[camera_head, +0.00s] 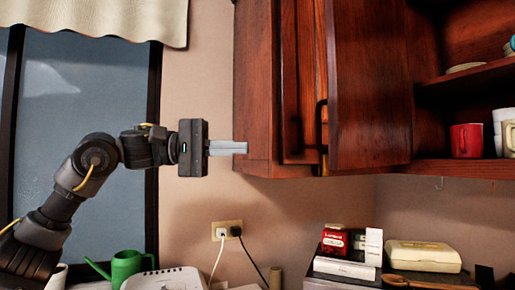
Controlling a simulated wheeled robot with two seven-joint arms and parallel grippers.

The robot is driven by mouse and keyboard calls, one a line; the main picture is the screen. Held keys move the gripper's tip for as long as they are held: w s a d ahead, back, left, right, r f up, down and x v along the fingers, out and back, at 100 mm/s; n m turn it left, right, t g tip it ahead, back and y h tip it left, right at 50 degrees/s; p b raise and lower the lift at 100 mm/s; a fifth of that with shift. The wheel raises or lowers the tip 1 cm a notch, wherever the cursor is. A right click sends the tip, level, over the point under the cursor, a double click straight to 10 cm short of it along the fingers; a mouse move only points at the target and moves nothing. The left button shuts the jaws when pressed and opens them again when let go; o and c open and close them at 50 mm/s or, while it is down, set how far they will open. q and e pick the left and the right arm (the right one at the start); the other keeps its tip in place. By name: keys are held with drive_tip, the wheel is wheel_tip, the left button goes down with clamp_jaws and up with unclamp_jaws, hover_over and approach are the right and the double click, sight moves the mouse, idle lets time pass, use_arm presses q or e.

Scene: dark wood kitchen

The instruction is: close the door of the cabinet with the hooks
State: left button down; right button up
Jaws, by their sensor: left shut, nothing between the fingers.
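The dark red wood cabinet with the hooks (470,168) is at the upper right; a small hook (439,184) hangs under its bottom edge. Its door (368,85) stands open, swung out toward me, and its shelves show to the right of the door. A dark handle (320,125) shows at the door's left edge. My left gripper (246,148) is shut and empty, pointing right. Its fingertips appear at the left side of the neighbouring wood cabinet (257,90); I cannot tell whether they touch it. The open door is farther right, apart from the gripper. My right gripper is not in view.
A red mug (466,140), pale mugs (508,132) and a plate (465,67) stand on the shelves. Below are boxes (345,245), a cream case (424,256), a green watering can (125,265) and a wall socket (227,231).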

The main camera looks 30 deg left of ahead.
use_arm(q)
drive_tip(key=w+d+p, duration=0.2)
drive_tip(key=d+p, duration=0.2)
drive_tip(key=d, duration=0.7)
drive_tip(key=shift+w+d, duration=0.2)
drive_tip(key=shift+d, duration=0.2)
